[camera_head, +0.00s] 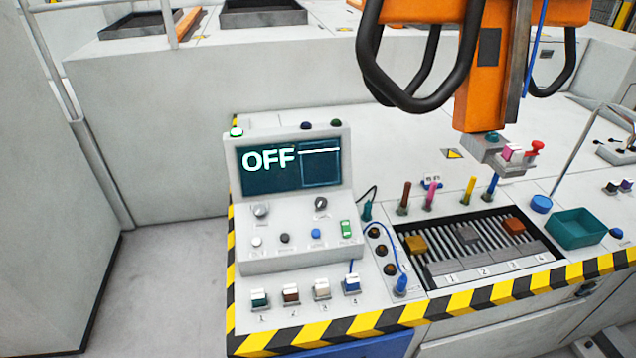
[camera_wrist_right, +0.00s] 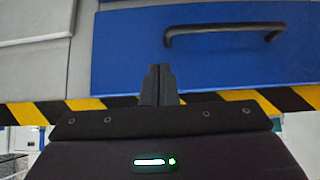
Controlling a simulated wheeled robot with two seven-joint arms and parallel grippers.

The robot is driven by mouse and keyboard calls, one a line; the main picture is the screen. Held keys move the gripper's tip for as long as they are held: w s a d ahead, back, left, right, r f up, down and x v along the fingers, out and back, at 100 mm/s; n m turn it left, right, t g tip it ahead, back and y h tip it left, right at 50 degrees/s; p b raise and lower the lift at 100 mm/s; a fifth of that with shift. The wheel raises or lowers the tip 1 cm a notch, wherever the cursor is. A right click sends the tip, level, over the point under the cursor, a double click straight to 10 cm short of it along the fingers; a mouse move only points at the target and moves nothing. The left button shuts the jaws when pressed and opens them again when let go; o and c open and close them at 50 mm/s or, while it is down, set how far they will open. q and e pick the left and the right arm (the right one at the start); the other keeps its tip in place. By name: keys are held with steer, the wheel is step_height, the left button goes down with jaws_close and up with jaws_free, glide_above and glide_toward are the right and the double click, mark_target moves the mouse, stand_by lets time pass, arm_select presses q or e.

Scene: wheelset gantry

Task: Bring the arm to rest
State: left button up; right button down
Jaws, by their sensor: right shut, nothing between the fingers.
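My right gripper (camera_wrist_right: 158,72) shows in the right wrist view with its two dark fingers together and nothing between them. It is in front of a blue drawer front (camera_wrist_right: 130,50) with a dark bar handle (camera_wrist_right: 222,32). The fingertips overlap the drawer in the picture, left of the handle's left end; I cannot tell the gap. No gripper shows clearly in the head view, and my left gripper is in neither view.
In the head view a console (camera_head: 297,228) with a screen (camera_head: 290,165) reading OFF stands on the bench. Yellow-black striped edging (camera_head: 480,298) lines its front. An orange gantry column (camera_head: 482,90) hangs over the bench, and a teal tray (camera_head: 580,228) sits at the right. Grey floor (camera_head: 170,280) lies open at the left.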

steer(key=s+d+f+g, duration=0.3)
steer(key=s+f+g, duration=0.1)
steer(key=s+f, duration=1.05)
steer(key=s+d+f+g, duration=0.1)
steer(key=s+d+f, duration=0.1)
steer(key=s+f, duration=0.3)
steer(key=s+d+f+g+h+b, duration=0.1)
steer(key=s+f, duration=0.4)
steer(key=s, duration=0.5)
steer(key=shift+d+f+g+h, duration=0.3)
steer(key=shift+d+g, duration=0.3)
steer(key=shift+g, duration=0.2)
